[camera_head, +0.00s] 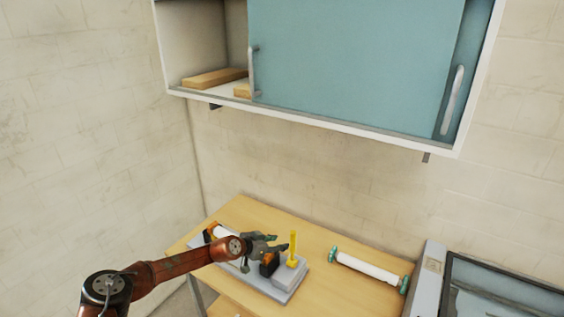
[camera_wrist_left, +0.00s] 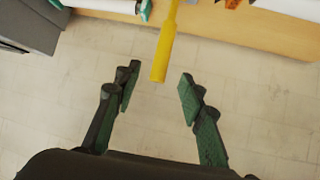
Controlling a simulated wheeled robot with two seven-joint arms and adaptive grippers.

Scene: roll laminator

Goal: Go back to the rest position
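My left gripper (camera_head: 279,244) is over the roll laminator (camera_head: 283,291) on the wooden table, close to its upright yellow lever (camera_head: 293,247). In the left wrist view my left gripper (camera_wrist_left: 158,82) is open, its two green-padded fingers wide apart. The yellow lever (camera_wrist_left: 164,55) shows with its end between the fingertips in the picture, with visible space on both sides; I see no contact. My left arm hides part of the laminator. My right gripper is in neither view.
A white roll with teal ends (camera_head: 367,267) lies on the table (camera_head: 235,212) right of the laminator. A grey machine with a dark panel (camera_head: 500,290) stands at the lower right. A wall cabinet (camera_head: 350,60) hangs above, its left side open with wooden blocks (camera_head: 214,78) inside.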

